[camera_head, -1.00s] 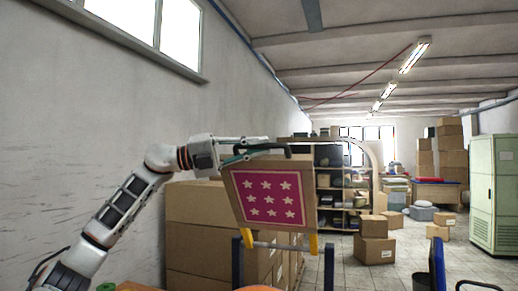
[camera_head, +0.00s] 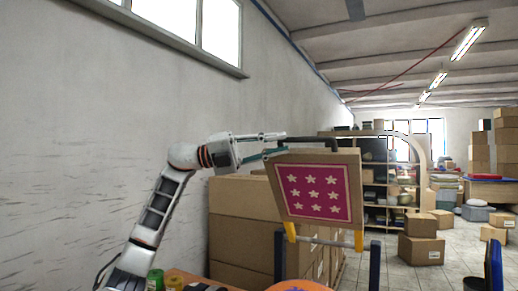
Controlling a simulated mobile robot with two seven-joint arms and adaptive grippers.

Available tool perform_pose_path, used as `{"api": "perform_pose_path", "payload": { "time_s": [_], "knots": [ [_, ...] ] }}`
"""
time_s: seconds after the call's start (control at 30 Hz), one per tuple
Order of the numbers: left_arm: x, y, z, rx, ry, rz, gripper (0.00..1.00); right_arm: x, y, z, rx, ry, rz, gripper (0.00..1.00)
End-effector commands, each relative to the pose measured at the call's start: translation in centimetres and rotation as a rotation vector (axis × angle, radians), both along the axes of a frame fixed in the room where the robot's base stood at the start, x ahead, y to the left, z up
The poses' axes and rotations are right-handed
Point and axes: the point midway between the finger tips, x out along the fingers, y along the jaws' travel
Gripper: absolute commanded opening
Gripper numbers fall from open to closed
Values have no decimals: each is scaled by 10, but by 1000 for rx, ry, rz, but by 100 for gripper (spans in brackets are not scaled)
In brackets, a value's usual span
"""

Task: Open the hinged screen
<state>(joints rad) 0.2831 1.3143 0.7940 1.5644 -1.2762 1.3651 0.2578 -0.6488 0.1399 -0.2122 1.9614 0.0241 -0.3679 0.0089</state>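The hinged screen (camera_head: 270,190) is a wood-toned frame around a magenta panel with white stars. It stands raised, tilted slightly, on yellow hinge arms over a metal rod between dark blue posts. A black handle (camera_head: 320,140) runs along its top edge. My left gripper (camera_head: 286,144) is at the screen's upper left corner, beside the handle's left end. Its fingers are apart, with nothing clearly held between them. Whether a finger touches the handle, I cannot tell. My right gripper is not in view.
Stacked cardboard boxes (camera_head: 240,232) stand behind the screen, near the wall. An orange round object (camera_head: 300,286) sits at the bottom edge below the screen. Green and yellow cans (camera_head: 155,279) are at the lower left. The floor to the right is partly clear.

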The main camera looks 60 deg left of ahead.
Motion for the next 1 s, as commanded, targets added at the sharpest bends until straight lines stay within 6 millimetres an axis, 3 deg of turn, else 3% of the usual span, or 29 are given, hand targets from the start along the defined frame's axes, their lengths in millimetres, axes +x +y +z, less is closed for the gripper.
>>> {"api": "perform_pose_path", "payload": {
  "time_s": [0.33,1.0],
  "knots": [
    [-37,30,-9,-1,0,1,18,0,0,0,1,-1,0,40],
    [-40,32,-9,1,1,0,18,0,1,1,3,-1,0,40]
  ]
}}
